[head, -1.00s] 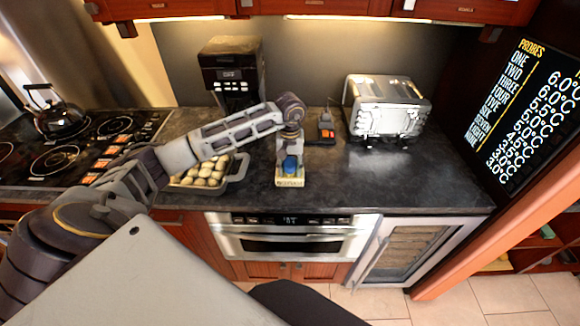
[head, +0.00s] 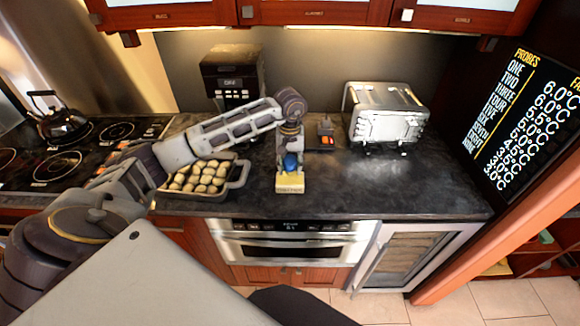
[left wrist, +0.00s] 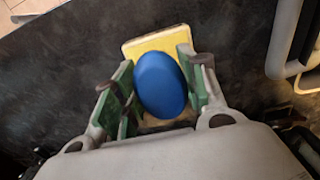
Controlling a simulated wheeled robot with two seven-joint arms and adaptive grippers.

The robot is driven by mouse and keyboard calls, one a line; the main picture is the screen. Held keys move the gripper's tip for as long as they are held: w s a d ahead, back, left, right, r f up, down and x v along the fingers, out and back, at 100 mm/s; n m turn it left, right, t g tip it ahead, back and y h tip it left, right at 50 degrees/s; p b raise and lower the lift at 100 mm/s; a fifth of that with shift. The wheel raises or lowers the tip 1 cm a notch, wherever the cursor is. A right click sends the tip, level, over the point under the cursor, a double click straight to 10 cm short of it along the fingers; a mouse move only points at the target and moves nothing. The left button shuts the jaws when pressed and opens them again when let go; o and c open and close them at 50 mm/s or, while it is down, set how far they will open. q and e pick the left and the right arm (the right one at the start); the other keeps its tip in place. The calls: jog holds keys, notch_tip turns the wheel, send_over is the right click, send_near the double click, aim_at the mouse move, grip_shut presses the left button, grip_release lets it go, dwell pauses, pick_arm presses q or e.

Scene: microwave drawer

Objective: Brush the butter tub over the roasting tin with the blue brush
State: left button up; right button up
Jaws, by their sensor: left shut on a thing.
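My left gripper (head: 290,158) is shut on the blue brush (head: 290,163) and points down at the butter tub (head: 290,187). The tub is a small yellow block-like tub on the dark counter. In the left wrist view the brush's rounded blue end (left wrist: 160,84) sits between the fingers, over the yellow tub (left wrist: 150,44). The bristles are hidden, so I cannot tell whether they touch it. The grey roasting tin (head: 239,178), full of several potatoes, stands left of the tub, partly behind my left arm. My right gripper is not in view.
A coffee machine (head: 233,78) stands behind the tin. A small black device with an orange switch (head: 325,138) is behind the tub, and a toaster (head: 386,118) is to its right. The counter right of the tub is clear. A kettle (head: 60,122) sits on the hob.

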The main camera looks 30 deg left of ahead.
pick_arm(q)
jog(key=shift+r+p, duration=0.45)
jog(key=shift+r, duration=0.95)
